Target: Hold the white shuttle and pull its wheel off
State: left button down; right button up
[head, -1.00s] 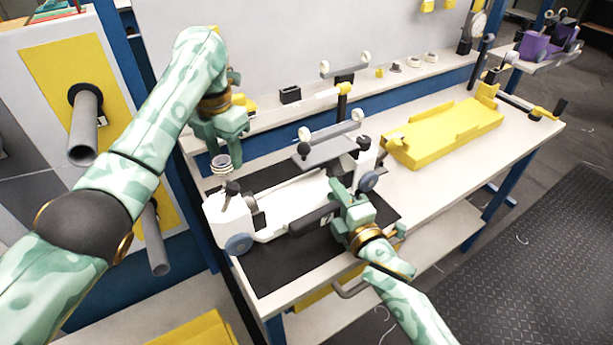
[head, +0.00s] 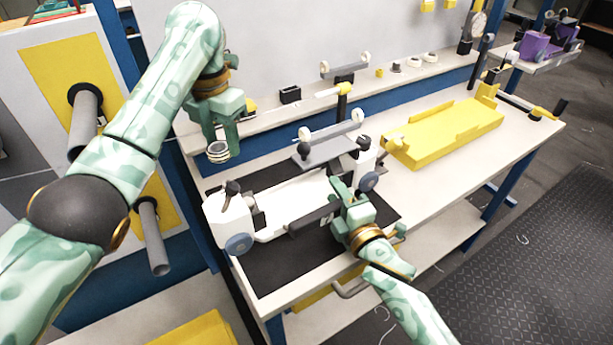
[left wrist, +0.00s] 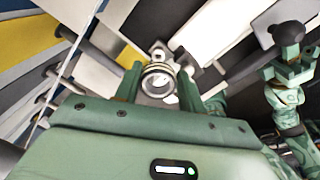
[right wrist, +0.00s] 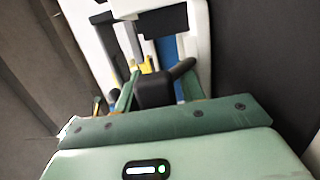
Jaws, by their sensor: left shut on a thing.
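The white shuttle (head: 295,205) lies on a black mat (head: 275,265) on the table, with blue-grey wheels (head: 239,243) at its ends and a black handle (head: 310,220) along its front side. My left gripper (head: 219,148) is shut on a small ringed grey-white wheel (head: 218,153), held in the air above the shuttle's left end, apart from it. That wheel shows between the fingers in the left wrist view (left wrist: 159,80). My right gripper (head: 338,198) is at the handle's right end. In the right wrist view the black handle (right wrist: 155,90) sits between its fingers.
A grey plate with a roller bar (head: 325,150) stands just behind the shuttle. A yellow tray (head: 445,135) lies to the right on the table. A ledge (head: 400,78) behind carries small rings and a black block. Grey pipes (head: 85,120) stick out at the left.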

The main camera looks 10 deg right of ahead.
jog(key=shift+o, duration=0.8)
